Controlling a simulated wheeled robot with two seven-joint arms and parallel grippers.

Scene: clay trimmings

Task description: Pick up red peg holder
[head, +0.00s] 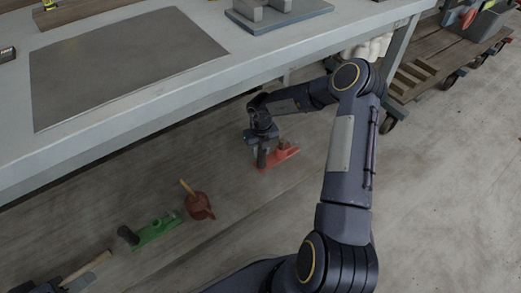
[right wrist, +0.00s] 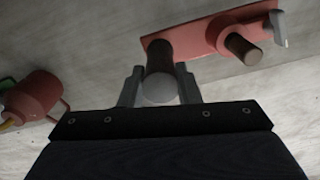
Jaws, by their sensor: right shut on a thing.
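The red peg holder (head: 285,156) is a flat red base with upright dark pegs, under the workbench in the head view. It fills the top of the right wrist view (right wrist: 200,37), where one brown peg (right wrist: 160,65) stands between my fingers and another (right wrist: 242,48) stands to its right. My right gripper (head: 262,158) is shut on the near peg of the holder; the fingers (right wrist: 160,82) show on both sides of it. The holder appears at floor level; whether it touches the floor is not clear. My left gripper is not in view.
On the floor lie a dark red can-like object (head: 200,207) with a yellow stick, a green holder (head: 158,230) and a wooden-handled tool (head: 87,268). A wooden cart (head: 440,62) stands at the back right. Floor at right is clear.

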